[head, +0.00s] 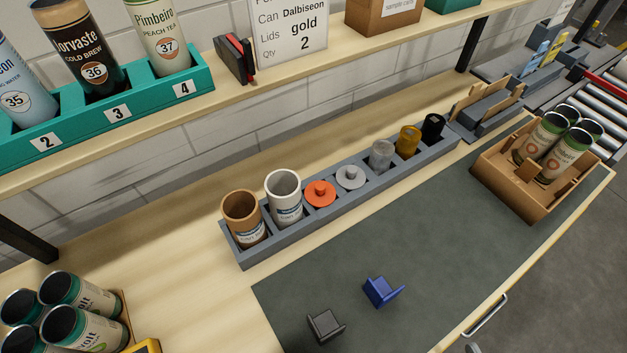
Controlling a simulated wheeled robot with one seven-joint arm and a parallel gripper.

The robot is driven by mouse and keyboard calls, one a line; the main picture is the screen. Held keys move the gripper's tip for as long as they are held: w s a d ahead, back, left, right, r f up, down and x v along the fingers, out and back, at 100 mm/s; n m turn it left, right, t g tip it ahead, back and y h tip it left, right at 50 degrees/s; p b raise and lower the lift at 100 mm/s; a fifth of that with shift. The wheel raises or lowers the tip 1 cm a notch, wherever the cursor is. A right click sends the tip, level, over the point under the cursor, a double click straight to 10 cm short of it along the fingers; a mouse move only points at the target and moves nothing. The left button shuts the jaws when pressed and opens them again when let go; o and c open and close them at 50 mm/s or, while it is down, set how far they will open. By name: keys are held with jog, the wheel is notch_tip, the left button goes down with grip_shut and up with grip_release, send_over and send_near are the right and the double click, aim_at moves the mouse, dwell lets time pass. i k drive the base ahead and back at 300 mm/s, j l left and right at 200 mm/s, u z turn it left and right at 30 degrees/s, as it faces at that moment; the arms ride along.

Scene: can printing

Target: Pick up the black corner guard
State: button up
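The black corner guard (325,326) lies on the dark grey mat (430,225), near the bottom edge of the head view. It is a small angled piece with one flap standing up. A blue corner guard (381,292) of similar shape lies on the mat just behind it and to the right, apart from it. Nothing covers either one. My gripper is not in view.
A grey rack (245,259) with cups, lids and small jars runs along the mat's back edge. A wooden crate of cans (485,182) stands at right, more cans (88,332) at lower left. A shelf (215,97) overhangs the back. The mat around the guards is clear.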

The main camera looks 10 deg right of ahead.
aim_at(324, 327)
jog(key=k+j+u, duration=0.1)
jog(key=k, duration=0.25)
jog(key=k+j+u, duration=0.1)
jog(key=k+j, duration=0.2)
jog(key=k+j+u, duration=0.2)
jog(key=j, duration=0.4)
jog(key=j+u, duration=0.15)
jog(key=j, duration=0.4)
jog(key=i, duration=0.05)
